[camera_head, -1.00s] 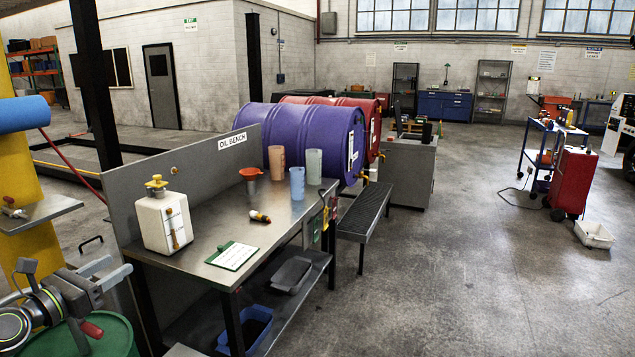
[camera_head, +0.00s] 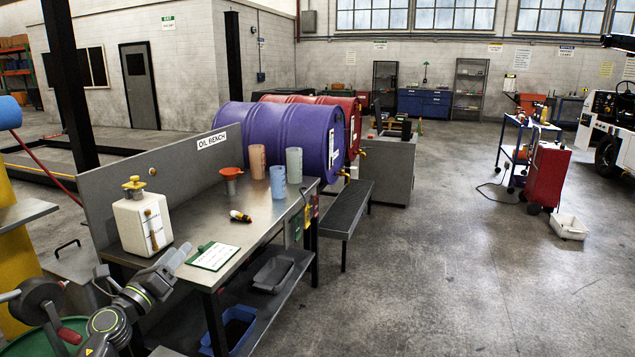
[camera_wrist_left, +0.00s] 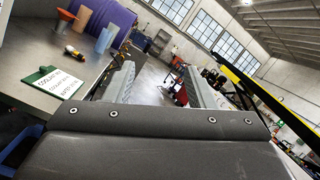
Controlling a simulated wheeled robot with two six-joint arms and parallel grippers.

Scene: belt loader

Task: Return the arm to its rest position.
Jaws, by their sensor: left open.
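My left gripper (camera_head: 176,258) is at the lower left of the head view, in front of the near edge of the oil bench (camera_head: 243,238). Its fingers are apart and nothing is between them. In the left wrist view the two grey fingers (camera_wrist_left: 160,88) also stand apart, with floor and distant equipment seen between them. The fingertips look close to the white jug (camera_head: 128,224) and clipboard (camera_head: 214,256) in the picture, but I cannot tell the true gap. My right gripper is not in view.
An orange funnel (camera_head: 231,173), several cups and a small bottle (camera_head: 240,216) stand or lie on the bench. A green drum (camera_head: 45,342) with a crank (camera_head: 40,300) is beside my left arm. Purple drum (camera_head: 285,137) lies behind. Open floor (camera_head: 440,270) spreads right.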

